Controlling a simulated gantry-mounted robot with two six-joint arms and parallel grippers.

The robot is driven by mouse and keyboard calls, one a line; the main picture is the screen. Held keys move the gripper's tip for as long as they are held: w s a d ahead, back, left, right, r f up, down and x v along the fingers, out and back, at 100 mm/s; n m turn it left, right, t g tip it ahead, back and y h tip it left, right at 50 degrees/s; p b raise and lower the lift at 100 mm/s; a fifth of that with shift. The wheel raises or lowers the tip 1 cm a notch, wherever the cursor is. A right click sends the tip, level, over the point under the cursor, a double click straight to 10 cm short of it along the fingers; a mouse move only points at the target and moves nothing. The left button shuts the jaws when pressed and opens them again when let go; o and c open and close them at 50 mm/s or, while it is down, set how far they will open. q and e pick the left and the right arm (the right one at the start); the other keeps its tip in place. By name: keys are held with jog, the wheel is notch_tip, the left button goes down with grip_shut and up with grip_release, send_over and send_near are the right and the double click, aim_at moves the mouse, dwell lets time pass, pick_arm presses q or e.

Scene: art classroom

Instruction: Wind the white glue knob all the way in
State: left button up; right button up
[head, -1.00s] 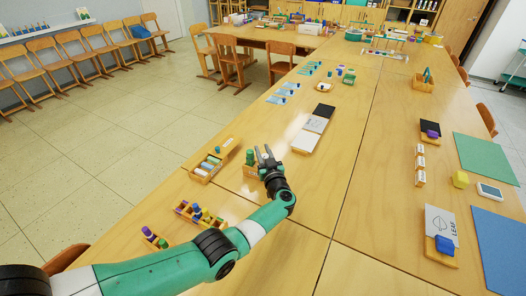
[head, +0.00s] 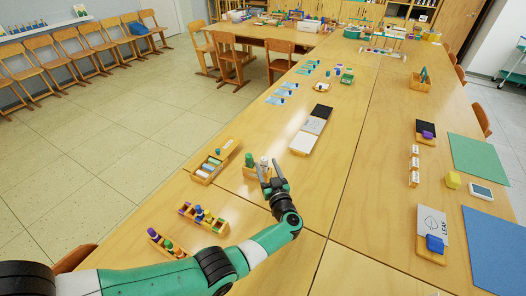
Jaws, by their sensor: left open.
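My left gripper (head: 271,172) is open, its two dark fingers pointing away from me over the left part of the long table. A small wooden holder (head: 250,174) sits just left of the fingers. A green glue stick (head: 249,159) stands upright in the holder. A small white upright piece (head: 264,160), possibly the white glue, shows right by the left fingertip. I cannot tell whether the finger touches it, and its knob is too small to make out. My right gripper is not in view.
A wooden box of colored sticks (head: 209,168) stands left of the holder. Two more small boxes, one with colored pegs (head: 203,217), stand nearer. White and black boards (head: 302,143) lie beyond the gripper.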

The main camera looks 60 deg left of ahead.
pick_arm(q)
jog(key=p+v, duration=0.1)
jog(key=v, duration=0.3)
jog(key=shift+s+d, duration=0.1)
jog(key=shift+d, duration=0.25)
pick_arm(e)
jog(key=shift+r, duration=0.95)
